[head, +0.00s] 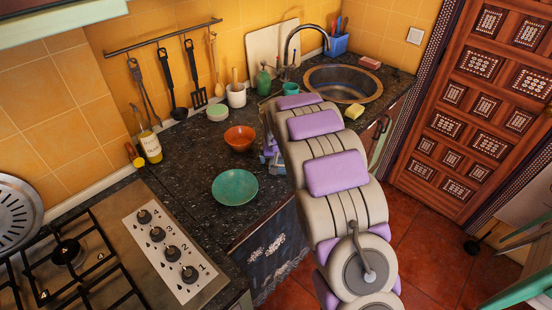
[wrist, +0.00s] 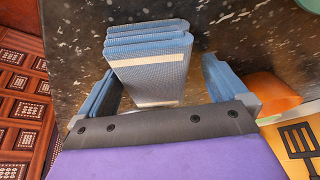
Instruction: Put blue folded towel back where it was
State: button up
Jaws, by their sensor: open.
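The blue folded towel (wrist: 148,72) is a thick stack of layers with a pale band, on the dark speckled counter in the wrist view. My gripper (wrist: 161,78) is open, with one blue finger on each side of the towel. A gap shows between the towel and each finger, so it is not clamped. In the head view my arm covers most of this spot. Only part of my gripper (head: 271,152) shows at the arm's left edge, and I cannot make out the towel there.
An orange bowl (head: 240,138) stands close to my gripper; it also shows in the wrist view (wrist: 268,97). A green plate (head: 235,187) lies nearer the stove (head: 75,262). The sink (head: 343,83) and a yellow sponge (head: 354,111) are beyond my arm. The counter left of the plate is clear.

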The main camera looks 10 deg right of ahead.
jog(key=shift+d, duration=1.15)
jog(key=shift+d+r, duration=0.25)
jog(key=shift+d, duration=0.05)
jog(key=shift+s+r, duration=0.15)
jog(key=shift+r, duration=0.15)
jog(key=a+r, duration=0.1)
jog(key=s+a+r+p, duration=0.1)
jog(key=r, duration=0.1)
jog(key=s+a+r, duration=0.1)
jog(key=r, duration=0.1)
jog(key=shift+s+a+r+p, duration=0.1)
jog(key=shift+r+p, duration=0.1)
jog(key=shift+p, duration=0.1)
jog(key=s+d+r+g, duration=0.1)
jog(key=s+r, duration=0.8)
jog(key=s, duration=0.3)
jog(key=s+r+n+g, duration=0.1)
jog(key=s+g, duration=0.1)
jog(key=s, duration=1.6)
jog(key=s+d+r+n+g, duration=0.1)
jog(key=s+r+g, duration=0.1)
jog(key=s, duration=1.7)
jog(key=shift+d+r+g+y+p, duration=0.3)
jog(key=shift+g+y+p, duration=0.15)
jog(key=shift+g, duration=0.15)
